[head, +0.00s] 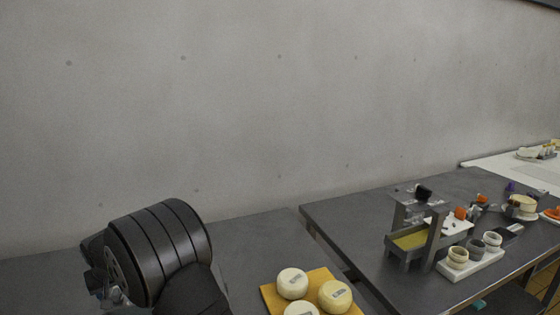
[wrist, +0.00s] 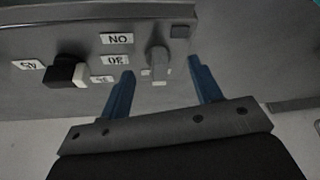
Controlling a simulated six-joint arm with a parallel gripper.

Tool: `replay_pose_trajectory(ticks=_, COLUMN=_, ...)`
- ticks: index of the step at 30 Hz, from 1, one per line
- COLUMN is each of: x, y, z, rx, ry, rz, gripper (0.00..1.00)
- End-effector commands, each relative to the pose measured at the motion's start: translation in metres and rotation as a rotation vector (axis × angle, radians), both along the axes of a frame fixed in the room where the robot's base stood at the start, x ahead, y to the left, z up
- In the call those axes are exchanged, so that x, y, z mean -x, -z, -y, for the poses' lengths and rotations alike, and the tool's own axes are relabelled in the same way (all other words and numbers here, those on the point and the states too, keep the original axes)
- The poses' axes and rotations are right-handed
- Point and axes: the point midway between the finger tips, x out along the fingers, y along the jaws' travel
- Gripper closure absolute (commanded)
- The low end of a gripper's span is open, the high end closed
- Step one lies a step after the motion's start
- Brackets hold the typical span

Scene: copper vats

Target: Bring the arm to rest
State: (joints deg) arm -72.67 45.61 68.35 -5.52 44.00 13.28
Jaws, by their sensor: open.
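My gripper (wrist: 160,65) shows in the wrist view with its two blue fingers spread apart. A grey knob or lever (wrist: 158,62) stands on a dark grey panel and appears between the fingertips, with gaps on both sides. I cannot tell how far in front of the fingers it is, and I see no contact. In the head view my dark arm fills the lower left, and its gripper end is mostly hidden behind the wrist.
The panel (wrist: 220,30) carries small white labels and a black-and-white block (wrist: 65,72). In the head view, cheese rounds (head: 292,283) sit on a yellow board (head: 272,298). A dark table (head: 340,214) at right bears a grey stand (head: 397,255) and a tray of cups (head: 470,268).

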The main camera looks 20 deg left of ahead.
Motion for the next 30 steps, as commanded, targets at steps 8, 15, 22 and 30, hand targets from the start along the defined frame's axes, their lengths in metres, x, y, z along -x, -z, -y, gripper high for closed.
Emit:
replay_pose_trajectory(ticks=8, x=0.0008, y=0.0002, z=-0.0005, rx=0.0, ry=0.137, rz=0.0, gripper=0.42)
replay_pose_trajectory(ticks=15, x=0.0011, y=0.0001, z=-0.0009, rx=-0.001, ry=0.197, rz=0.0, gripper=0.42)
replay_pose_trajectory(ticks=22, x=0.0009, y=0.0, z=-0.0008, rx=-0.001, ry=0.203, rz=0.0, gripper=0.42)
replay_pose_trajectory(ticks=30, x=0.0009, y=0.0, z=-0.0007, rx=-0.001, ry=0.202, rz=0.0, gripper=0.42)
